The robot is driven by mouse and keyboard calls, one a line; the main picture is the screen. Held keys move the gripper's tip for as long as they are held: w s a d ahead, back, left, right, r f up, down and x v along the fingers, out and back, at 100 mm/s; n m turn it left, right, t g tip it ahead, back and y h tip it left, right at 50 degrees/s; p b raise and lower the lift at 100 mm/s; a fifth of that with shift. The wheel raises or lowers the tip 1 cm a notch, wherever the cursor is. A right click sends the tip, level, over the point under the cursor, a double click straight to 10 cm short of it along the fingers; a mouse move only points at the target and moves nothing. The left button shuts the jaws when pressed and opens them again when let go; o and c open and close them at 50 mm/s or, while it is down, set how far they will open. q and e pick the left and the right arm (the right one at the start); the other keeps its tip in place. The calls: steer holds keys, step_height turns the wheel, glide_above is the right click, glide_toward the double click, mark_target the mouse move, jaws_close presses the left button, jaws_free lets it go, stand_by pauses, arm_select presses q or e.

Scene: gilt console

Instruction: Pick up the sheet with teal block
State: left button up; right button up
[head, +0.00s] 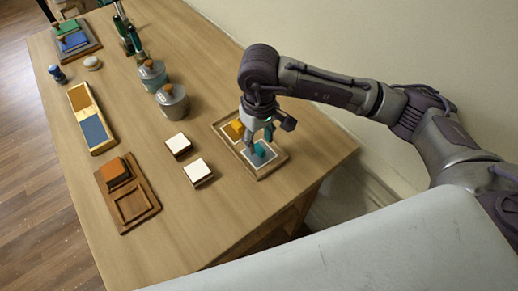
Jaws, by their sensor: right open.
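A teal block (259,151) sits on a pale sheet (268,158) in a shallow wooden tray (275,167) near the table's right edge. My right gripper (258,140) points down just above the teal block, with its fingers open. The fingers partly cover the sheet's upper side, and I cannot tell whether they touch the block. A second sheet with a yellow-orange block (237,126) lies in the same tray, up and to the left. My left gripper is not in view.
Two white-topped blocks (197,170) stand left of the tray. Two lidded grey pots (172,100) stand above it. Farther left are a wooden tray with an orange-brown block (114,172) and a box with a blue pad (94,130). The wall is close behind my right arm.

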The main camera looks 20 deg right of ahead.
mark_target(259, 148)
steer(key=f, duration=0.1)
steer(key=f+p, duration=0.1)
steer(key=f, duration=0.1)
steer(key=shift+w+d+f, duration=0.1)
steer(key=shift+w+f, duration=0.2)
steer(key=shift+f, duration=0.05)
steer(key=shift+f+p, duration=0.3)
steer(key=shift+f, duration=0.15)
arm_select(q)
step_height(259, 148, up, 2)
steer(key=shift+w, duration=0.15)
arm_select(e)
jaws_close()
